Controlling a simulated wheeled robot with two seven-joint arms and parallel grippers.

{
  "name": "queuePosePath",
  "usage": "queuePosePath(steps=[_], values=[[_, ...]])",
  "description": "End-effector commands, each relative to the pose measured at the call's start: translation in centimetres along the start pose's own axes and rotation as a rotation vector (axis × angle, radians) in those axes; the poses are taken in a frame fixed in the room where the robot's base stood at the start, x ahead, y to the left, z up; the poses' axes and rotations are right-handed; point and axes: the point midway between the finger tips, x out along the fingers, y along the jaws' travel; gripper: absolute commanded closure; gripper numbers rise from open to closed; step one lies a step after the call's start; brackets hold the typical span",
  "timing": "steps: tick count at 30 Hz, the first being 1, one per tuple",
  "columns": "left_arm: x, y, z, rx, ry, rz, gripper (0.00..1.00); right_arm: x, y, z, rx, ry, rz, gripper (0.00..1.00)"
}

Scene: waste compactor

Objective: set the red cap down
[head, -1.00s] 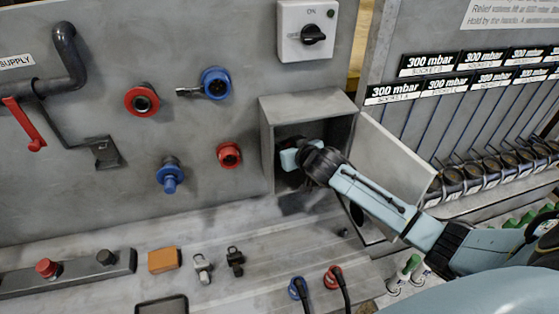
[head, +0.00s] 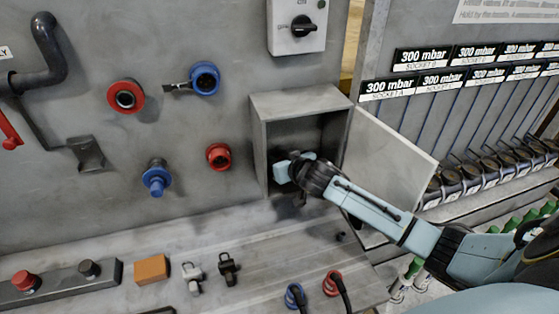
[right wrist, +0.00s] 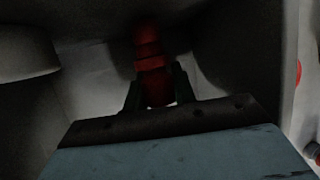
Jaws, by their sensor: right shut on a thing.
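My right gripper (head: 283,173) is at the opening of the open grey box (head: 259,150) on the panel, low in its mouth. In the right wrist view its two dark fingers (right wrist: 156,88) are shut on the red cap (right wrist: 152,64), which points away from the gripper towards a dark area. I cannot tell whether the cap touches a surface. In the head view the cap is hidden behind the gripper. My left gripper is not in view.
The box's door (head: 388,163) stands open to the right, close to my right arm. Red and blue fittings, such as a red one (head: 218,157), are on the panel at left. An orange block (head: 151,270) and several small parts lie on the bench below.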

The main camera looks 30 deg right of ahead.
Motion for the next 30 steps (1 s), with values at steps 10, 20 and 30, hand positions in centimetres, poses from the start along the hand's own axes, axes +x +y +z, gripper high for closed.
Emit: queuePosePath(steps=[10,20,30], values=[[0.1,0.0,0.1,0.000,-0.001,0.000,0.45,0.1,0.0,0.3,0.000,-0.001,0.000,0.52],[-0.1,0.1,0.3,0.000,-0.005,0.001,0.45,-0.3,0.0,0.0,-0.001,-0.001,0.000,0.52],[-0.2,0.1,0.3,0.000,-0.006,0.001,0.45,-5.6,0.0,0.1,-0.001,-0.001,-0.001,0.52]])
